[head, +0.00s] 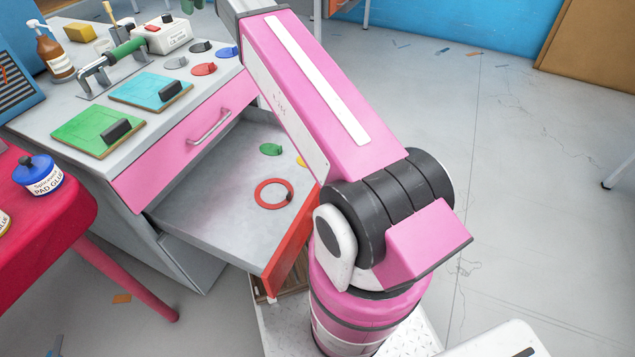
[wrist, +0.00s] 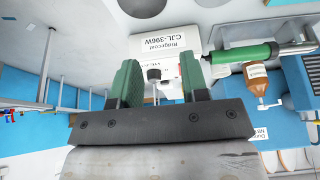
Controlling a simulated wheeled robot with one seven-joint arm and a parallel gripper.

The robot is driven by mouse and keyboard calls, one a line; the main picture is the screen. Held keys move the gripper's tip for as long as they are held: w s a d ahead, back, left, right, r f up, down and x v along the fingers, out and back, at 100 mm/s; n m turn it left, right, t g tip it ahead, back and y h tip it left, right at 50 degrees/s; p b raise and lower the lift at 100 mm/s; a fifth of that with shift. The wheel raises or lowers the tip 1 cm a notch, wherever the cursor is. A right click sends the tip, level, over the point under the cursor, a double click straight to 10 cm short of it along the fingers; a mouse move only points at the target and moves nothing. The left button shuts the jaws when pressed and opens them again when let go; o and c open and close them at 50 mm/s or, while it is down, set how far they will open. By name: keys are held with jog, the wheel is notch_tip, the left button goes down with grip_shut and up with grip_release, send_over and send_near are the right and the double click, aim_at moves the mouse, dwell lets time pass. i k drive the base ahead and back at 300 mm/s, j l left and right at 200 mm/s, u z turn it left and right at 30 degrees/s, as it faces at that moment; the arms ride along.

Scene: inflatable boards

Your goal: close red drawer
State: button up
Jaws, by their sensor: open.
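The red drawer (head: 288,245) stands pulled far out of the grey cabinet (head: 135,205), below a pink drawer. Its red front faces right and is partly hidden behind my pink arm. Inside its grey tray lie a red ring (head: 260,200), a green disc (head: 271,149) and part of a yellow piece (head: 301,160). My gripper (wrist: 161,82) shows in the wrist view with its two green fingers apart and nothing held between them. The head view does not show my gripper; the arm runs out of the top edge. The red drawer is not visible in the wrist view.
The pink drawer (head: 185,148) with a metal handle is shut. The cabinet top holds green and blue boards, a green-handled tool (head: 125,50), a white box (head: 168,36) and a brown pump bottle (head: 52,52). A red table (head: 45,225) stands left. Floor at right is mostly clear.

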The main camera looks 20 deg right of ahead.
aim_at(212, 205)
jog(key=i+l, duration=0.6)
jog(key=l, duration=0.25)
